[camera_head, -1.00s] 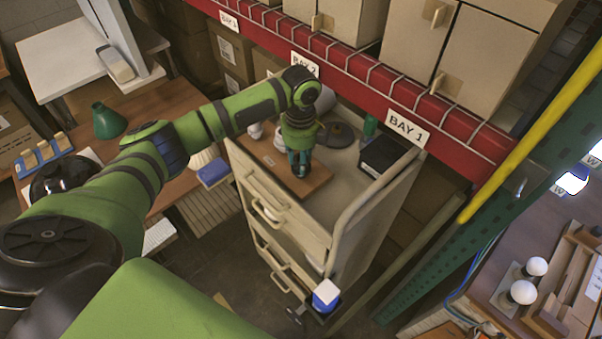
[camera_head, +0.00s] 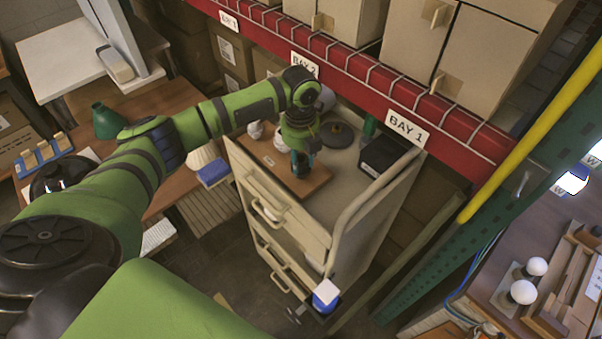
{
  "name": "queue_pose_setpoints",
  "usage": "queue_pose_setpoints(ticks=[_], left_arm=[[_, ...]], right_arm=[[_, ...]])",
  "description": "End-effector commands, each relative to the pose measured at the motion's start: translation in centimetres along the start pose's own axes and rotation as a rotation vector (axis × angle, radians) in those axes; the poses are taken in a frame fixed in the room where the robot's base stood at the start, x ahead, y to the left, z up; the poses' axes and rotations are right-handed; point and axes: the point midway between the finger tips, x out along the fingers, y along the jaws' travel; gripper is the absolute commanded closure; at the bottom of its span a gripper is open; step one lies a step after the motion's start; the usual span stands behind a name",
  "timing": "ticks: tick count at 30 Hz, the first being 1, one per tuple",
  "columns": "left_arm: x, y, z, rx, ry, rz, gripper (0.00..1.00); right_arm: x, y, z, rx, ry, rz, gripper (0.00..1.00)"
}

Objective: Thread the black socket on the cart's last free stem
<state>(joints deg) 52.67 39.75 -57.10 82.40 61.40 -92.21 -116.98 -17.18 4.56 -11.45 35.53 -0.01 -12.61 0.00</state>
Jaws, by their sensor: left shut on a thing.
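The cart (camera_head: 345,220) is a cream drawer cart in the middle of the head view. A brown board (camera_head: 315,181) lies on its top. Small white pieces stand on the board, one (camera_head: 255,130) at its far left and another (camera_head: 281,137) beside my arm. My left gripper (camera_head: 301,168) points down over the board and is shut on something. The thing in its fingers is too small and covered to make out; I cannot tell whether it touches a stem. The stems are not clearly visible. My right gripper is not in view.
A dark round disc (camera_head: 337,134) and a black box (camera_head: 385,155) sit on the cart top behind the board. The red shelf beam (camera_head: 350,68) runs close behind. White bulbs (camera_head: 523,292) are at the right.

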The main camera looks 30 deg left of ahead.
Motion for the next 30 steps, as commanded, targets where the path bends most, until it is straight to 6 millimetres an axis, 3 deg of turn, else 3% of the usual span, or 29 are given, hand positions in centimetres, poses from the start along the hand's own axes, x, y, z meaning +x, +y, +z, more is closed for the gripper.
queue_pose_setpoints(ticks=[8,18,21,30], left_arm=[[0.62,0.23,-0.40,0.034,0.012,0.011,1.00],[0.69,0.20,-0.37,0.510,0.015,0.006,1.00],[0.71,0.20,-0.38,0.583,0.015,0.005,1.00],[0.72,0.20,-0.39,0.602,0.016,0.005,1.00]], right_arm=[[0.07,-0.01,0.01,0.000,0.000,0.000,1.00],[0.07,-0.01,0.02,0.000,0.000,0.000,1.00],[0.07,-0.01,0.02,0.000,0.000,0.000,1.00],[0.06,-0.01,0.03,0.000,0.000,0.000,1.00]])
